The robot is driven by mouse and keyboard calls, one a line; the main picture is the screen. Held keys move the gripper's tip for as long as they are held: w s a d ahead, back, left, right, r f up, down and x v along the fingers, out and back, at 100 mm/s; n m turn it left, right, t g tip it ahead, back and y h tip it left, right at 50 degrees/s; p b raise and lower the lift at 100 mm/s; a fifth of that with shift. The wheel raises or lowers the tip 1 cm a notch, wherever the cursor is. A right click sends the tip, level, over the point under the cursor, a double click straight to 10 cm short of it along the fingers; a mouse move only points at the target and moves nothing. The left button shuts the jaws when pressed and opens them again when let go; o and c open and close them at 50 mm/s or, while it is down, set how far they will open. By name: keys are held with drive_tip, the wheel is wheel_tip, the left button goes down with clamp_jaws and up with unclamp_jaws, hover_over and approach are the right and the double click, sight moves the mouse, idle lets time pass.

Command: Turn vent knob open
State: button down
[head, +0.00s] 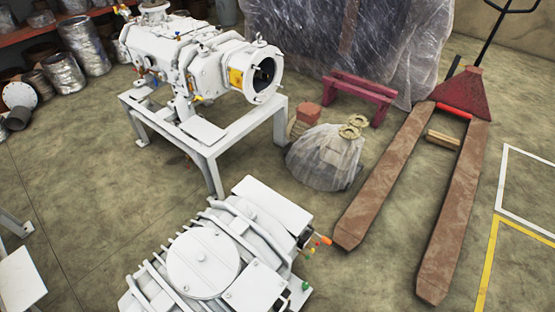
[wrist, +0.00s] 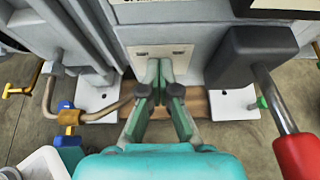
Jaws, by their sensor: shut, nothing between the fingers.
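My gripper (wrist: 159,72) is shut and empty in the wrist view, its fingertips together in front of a pale plate on the grey machine. A blue knob (wrist: 66,106) on a brass-coloured pipe fitting is left of the fingers, apart from them. A small green knob (wrist: 262,102) is to the right, partly behind a dark block. A red handle (wrist: 300,156) on a metal rod is at the lower right. I cannot tell which is the vent knob. In the head view, orange (head: 326,240) and green (head: 305,286) knobs stick out of the near white machine. My gripper is not visible there.
The dark block (wrist: 263,68) and rod crowd the right of the fingers; a bent pipe (wrist: 46,92) is on the left. In the head view, a second white machine (head: 200,62) on a stand, a wrapped bundle (head: 325,160) and a pallet jack (head: 455,200) stand around.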

drive_tip(key=shift+d, duration=0.1)
idle(0.4)
drive_tip(key=shift+r, duration=0.4)
drive_tip(key=s+d, duration=0.1)
drive_tip(key=d, duration=0.1)
drive_tip(key=s+d, duration=0.2)
drive_tip(key=shift+s+d, duration=0.3)
drive_tip(key=shift+d, duration=0.1)
drive_tip(key=w+a, duration=0.3)
drive_tip(key=a, duration=0.2)
drive_tip(key=shift+w+f, duration=0.2)
drive_tip(key=shift+w, duration=0.05)
idle(0.7)
